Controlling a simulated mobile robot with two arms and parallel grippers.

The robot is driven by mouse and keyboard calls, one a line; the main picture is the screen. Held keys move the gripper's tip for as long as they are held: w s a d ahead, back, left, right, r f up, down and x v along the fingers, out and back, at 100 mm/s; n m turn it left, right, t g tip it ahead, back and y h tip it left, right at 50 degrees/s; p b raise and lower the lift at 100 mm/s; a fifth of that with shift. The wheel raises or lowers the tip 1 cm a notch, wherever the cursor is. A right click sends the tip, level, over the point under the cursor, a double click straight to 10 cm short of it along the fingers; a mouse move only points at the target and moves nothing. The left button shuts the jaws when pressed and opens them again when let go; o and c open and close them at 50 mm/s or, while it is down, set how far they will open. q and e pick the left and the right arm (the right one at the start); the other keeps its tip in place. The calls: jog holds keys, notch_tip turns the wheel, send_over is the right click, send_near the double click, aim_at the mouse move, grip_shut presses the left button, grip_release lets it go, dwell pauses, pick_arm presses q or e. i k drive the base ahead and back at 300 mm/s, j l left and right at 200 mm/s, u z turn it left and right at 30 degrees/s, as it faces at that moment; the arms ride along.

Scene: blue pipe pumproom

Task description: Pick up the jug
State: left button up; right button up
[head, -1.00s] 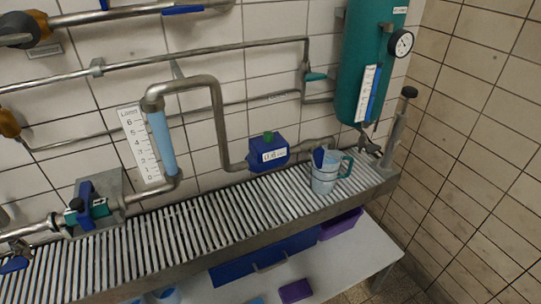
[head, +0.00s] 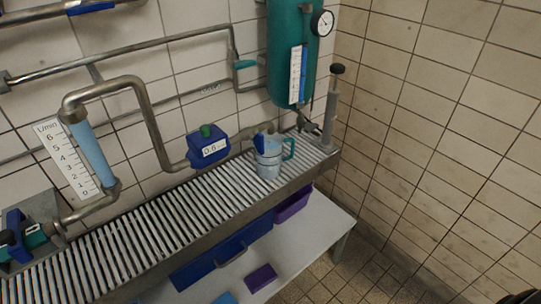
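The jug (head: 269,158) is light blue and translucent, with a teal handle on its right side. It stands upright on the slatted metal grating (head: 190,208), near the grating's right end. A dark blue part shows at its upper left rim; I cannot tell whether it belongs to the jug. Neither of my grippers can be made out in the head view.
A blue box with a green knob (head: 208,146) sits left of the jug. A teal tank (head: 292,50) with a gauge hangs above, and a hand pump (head: 331,105) stands at the right end. A lower shelf (head: 310,232) holds blue and purple containers. Tiled floor lies to the right.

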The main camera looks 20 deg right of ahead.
aim_at(269, 165)
jog(key=i+l+u, duration=0.1)
jog(key=l, duration=0.35)
jog(key=i+l+u, duration=0.1)
jog(key=l, duration=0.4)
jog(key=l+u, duration=0.1)
jog(key=l, duration=0.35)
jog(key=i, duration=0.05)
